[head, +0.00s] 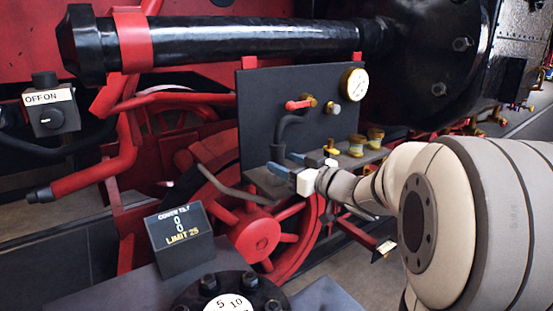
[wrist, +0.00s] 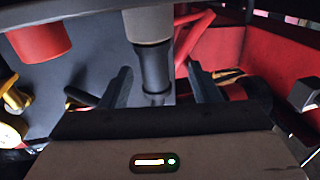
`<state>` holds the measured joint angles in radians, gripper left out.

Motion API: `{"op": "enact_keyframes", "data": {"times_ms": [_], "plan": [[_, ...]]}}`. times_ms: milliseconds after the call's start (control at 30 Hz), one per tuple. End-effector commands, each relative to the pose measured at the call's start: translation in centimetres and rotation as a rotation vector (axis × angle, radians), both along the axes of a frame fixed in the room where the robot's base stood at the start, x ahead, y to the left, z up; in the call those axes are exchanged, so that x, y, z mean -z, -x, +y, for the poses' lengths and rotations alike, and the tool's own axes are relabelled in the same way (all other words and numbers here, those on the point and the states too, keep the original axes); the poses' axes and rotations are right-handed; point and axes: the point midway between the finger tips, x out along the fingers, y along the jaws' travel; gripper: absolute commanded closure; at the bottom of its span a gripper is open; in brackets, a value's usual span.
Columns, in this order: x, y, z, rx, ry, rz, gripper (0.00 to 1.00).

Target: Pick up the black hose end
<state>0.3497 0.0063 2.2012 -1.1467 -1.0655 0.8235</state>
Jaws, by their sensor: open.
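The black hose end (head: 278,150) hangs down from a curved black hose on the dark panel (head: 255,95). In the wrist view the hose end (wrist: 154,72) is a black cylinder below a wider grey collar, pointing between my two dark fingers. My gripper (head: 291,162) is at the hose end, in front of the panel's lower part. In the wrist view my gripper (wrist: 160,78) is open, with a visible gap on each side of the hose end. The tip of the hose end near the palm is partly hard to make out.
The panel carries a red-handled valve (head: 299,104) and a pressure gauge (head: 353,84). Brass fittings (head: 356,146) stand on the ledge to the right. A grey pipe (head: 232,191) and red wheel (head: 256,236) lie below left. A limit display box (head: 180,238) is in front.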

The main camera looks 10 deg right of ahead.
Motion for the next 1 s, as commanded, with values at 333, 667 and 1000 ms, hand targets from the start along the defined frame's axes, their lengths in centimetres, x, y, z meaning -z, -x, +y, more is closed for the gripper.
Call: {"op": "enact_keyframes", "data": {"times_ms": [333,667,1000], "plan": [[-0.4,-3.4,1.3,0.013,0.0,0.002,0.44],[-0.3,-5.3,2.3,0.018,0.001,0.0,0.44],[-0.3,-5.3,2.2,0.02,0.002,0.001,0.67]]}}
